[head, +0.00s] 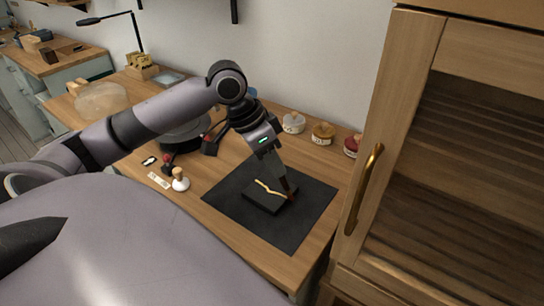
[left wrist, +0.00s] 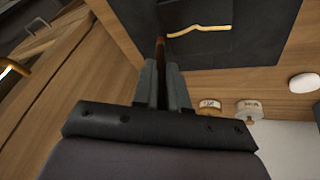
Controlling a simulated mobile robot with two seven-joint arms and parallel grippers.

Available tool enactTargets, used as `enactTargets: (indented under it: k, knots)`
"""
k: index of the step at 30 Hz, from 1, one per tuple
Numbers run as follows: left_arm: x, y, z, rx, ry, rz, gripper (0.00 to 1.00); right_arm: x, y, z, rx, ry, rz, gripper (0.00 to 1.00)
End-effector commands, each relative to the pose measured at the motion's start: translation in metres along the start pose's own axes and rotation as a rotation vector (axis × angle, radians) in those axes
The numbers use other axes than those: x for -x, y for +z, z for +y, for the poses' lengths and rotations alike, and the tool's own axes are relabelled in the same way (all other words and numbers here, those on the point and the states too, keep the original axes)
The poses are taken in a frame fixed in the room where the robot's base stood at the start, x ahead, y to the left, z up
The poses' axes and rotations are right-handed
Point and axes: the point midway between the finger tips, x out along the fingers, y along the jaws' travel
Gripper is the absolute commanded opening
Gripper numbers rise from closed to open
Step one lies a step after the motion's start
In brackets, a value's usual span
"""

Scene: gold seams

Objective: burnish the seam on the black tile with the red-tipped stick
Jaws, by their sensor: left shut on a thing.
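The black tile (head: 262,201) lies flat on a dark mat (head: 238,215) on the wooden bench. A crooked gold seam (head: 268,188) runs across its top; the seam also shows in the left wrist view (left wrist: 198,30). My left gripper (head: 289,192) points down over the right end of the tile. It is shut on a thin stick, seen as a reddish-brown length (left wrist: 160,46) between the fingers in the left wrist view. The fingers hide most of the stick. I cannot tell whether its tip touches the tile or the seam. My right gripper is not in view.
Labelled jars, white (head: 293,123), ochre (head: 323,133) and red (head: 352,146), line the wall behind the mat. A wooden cabinet (head: 398,110) with a brass handle (head: 363,190) stands close at right. A white-based, knobbed tool (head: 180,181) stands left of the mat.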

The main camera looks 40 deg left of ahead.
Motion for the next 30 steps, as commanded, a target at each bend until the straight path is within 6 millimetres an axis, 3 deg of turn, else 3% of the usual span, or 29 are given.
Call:
enactTargets:
  k: [8,12,30]
  knots:
    - [-0.003,-0.001,-0.002,0.004,-0.001,0.002,0.0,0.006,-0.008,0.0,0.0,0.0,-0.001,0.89]
    - [0.019,-0.009,0.0,0.004,-0.004,0.004,0.0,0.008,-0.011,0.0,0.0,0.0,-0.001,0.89]
    - [0.043,-0.017,-0.002,0.015,-0.006,0.006,0.0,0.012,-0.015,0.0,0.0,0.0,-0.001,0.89]
